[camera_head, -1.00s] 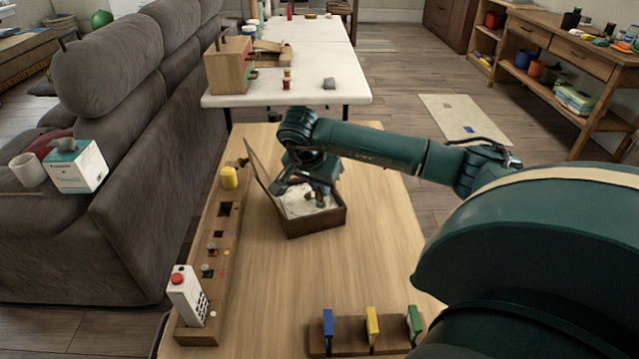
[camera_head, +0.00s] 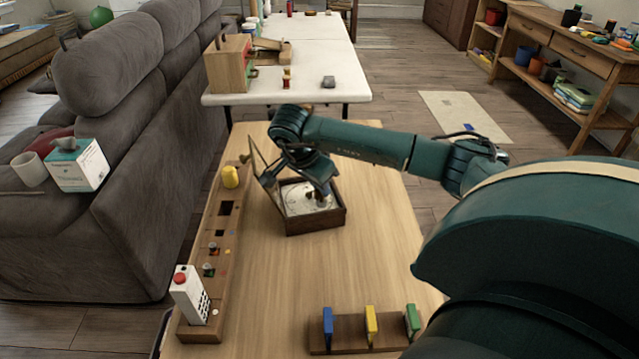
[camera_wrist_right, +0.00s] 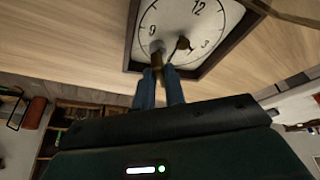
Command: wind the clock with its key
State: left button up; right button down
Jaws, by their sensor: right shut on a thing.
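The clock (camera_head: 316,226) is a dark wooden box on the near table, with its hinged lid (camera_head: 264,172) standing open on the left. Its white face (camera_head: 298,200) shows inside, and again in the right wrist view (camera_wrist_right: 208,22) with black numerals and dark hands. My right gripper (camera_head: 322,197) points down over the face. In the right wrist view its two blue fingers (camera_wrist_right: 159,74) are shut on a brass-coloured key (camera_wrist_right: 157,62). The key's far end meets the face left of the hands; how deep it sits is hidden. My left gripper is not in view.
A rack (camera_head: 345,334) with blue, yellow and green pieces stands in front. The table right of the clock is clear.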

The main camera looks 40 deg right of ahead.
jog(key=shift+r+m+p, duration=0.1)
jog(key=shift+m+p, duration=0.25)
jog(key=shift+m, duration=0.45)
jog(key=shift+m+g, duration=0.6)
jog(key=shift+m, duration=0.3)
jog(key=shift+p, duration=0.3)
jog(key=shift+m+g+p, duration=0.3)
jog(key=shift+m, duration=0.5)
jog(key=shift+m+y, duration=0.3)
jog(key=shift+m, duration=0.5)
jog(key=shift+g, duration=0.3)
